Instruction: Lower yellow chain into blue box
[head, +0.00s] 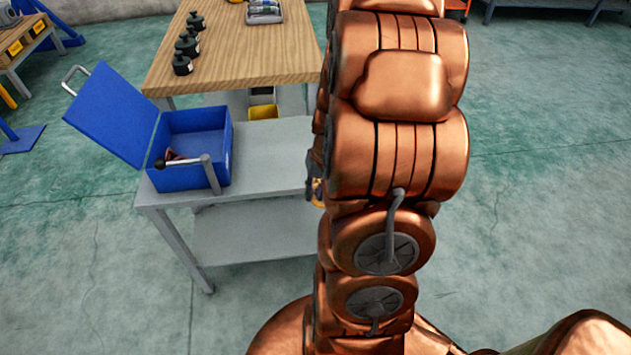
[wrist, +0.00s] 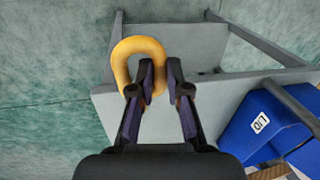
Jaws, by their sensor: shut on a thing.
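The blue box (head: 190,180) stands on a grey metal cart with its lid (head: 110,112) swung open to the left. Its blue side with a white label also shows at the right of the wrist view (wrist: 240,132). My gripper (wrist: 162,80) is shut on the yellow chain (wrist: 138,46), of which a thick curved link shows at the left fingertip. In the head view only a small yellow bit of the chain (head: 318,190) shows beside my arm, near the cart's right edge. The gripper is to the right of the box, apart from it. My arm hides most of the gripper there.
The grey cart (head: 265,150) has clear top space right of the box. A grey bar handle (head: 210,172) stands up at the box's front. A wooden table (head: 240,60) with several dark weights (head: 187,45) is behind. A dark reddish thing lies in the box.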

